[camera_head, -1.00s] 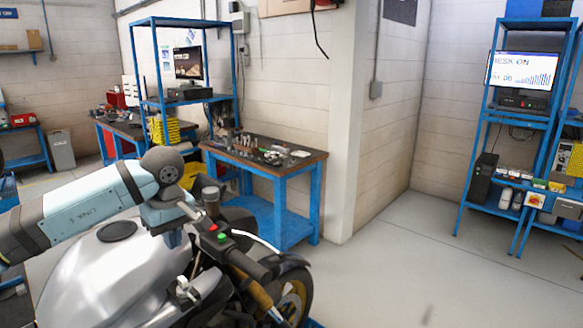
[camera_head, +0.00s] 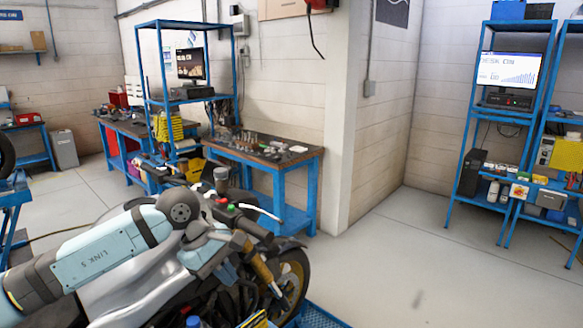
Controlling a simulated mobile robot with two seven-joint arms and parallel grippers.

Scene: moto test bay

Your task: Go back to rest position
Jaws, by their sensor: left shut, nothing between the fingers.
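My left arm comes in from the lower left over the motorcycle (camera_head: 125,285), which has a silver tank and a black handlebar. My left gripper (camera_head: 226,268) is beside the handlebar, near the front of the bike. It is small, partly lost against the dark parts there, and shut with nothing in it. I cannot tell whether it touches the bike. My right gripper is not in view.
A blue workbench (camera_head: 265,160) with small parts stands behind the bike. A blue rack with a monitor (camera_head: 508,70) stands at the right. The grey floor (camera_head: 420,265) between them is clear. A blue grated platform edge (camera_head: 318,316) shows at the bottom.

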